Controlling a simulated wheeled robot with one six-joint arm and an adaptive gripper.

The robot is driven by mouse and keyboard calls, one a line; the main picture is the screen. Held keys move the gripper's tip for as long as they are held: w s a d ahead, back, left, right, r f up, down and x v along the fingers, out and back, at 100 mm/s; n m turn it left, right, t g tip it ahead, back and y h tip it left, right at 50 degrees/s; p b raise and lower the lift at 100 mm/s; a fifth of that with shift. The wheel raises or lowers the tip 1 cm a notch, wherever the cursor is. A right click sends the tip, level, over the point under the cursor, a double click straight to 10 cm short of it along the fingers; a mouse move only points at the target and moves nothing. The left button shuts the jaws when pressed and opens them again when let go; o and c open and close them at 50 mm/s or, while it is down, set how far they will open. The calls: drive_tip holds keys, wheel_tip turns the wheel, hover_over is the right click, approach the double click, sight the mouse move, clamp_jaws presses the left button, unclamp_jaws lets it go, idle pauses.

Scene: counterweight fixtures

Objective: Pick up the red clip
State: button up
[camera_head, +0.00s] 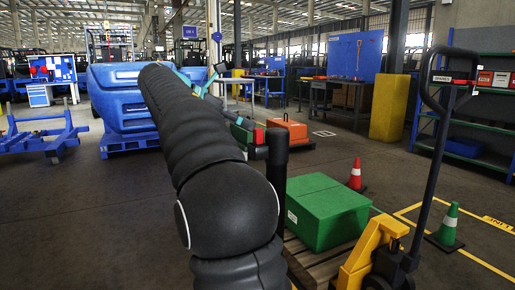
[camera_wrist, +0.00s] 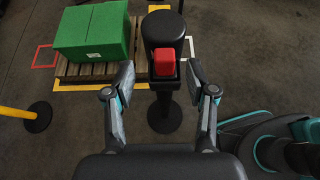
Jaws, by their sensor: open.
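The red clip (camera_wrist: 164,62) is a small red block on the near side of a black post's rounded top (camera_wrist: 163,28) in the wrist view. In the head view a small red piece (camera_head: 258,136) beside the black post (camera_head: 277,165) appears to be the same clip. My gripper (camera_wrist: 161,80) is open, with one finger to the left of the clip and one to the right. Both fingers look clear of it in the picture, and nothing is held. In the head view my arm hides part of the area left of the post.
A green box (camera_head: 328,212) sits on a wooden pallet (camera_wrist: 70,70) close to the post. A yellow pallet jack (camera_head: 372,250) and traffic cones (camera_head: 447,228) stand to the right. A yellow pole on a black base (camera_wrist: 36,117) stands at left in the wrist view.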

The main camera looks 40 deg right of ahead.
sight(258, 129)
drive_tip(key=shift+s+b+x, duration=0.15)
drive_tip(key=shift+b+x, duration=0.3)
drive_tip(key=shift+x, duration=0.85)
drive_tip(key=shift+s+b+x, duration=0.15)
drive_tip(key=shift+b+x, duration=0.3)
drive_tip(key=shift+x, duration=0.9)
drive_tip(key=shift+a, duration=0.1)
clamp_jaws()
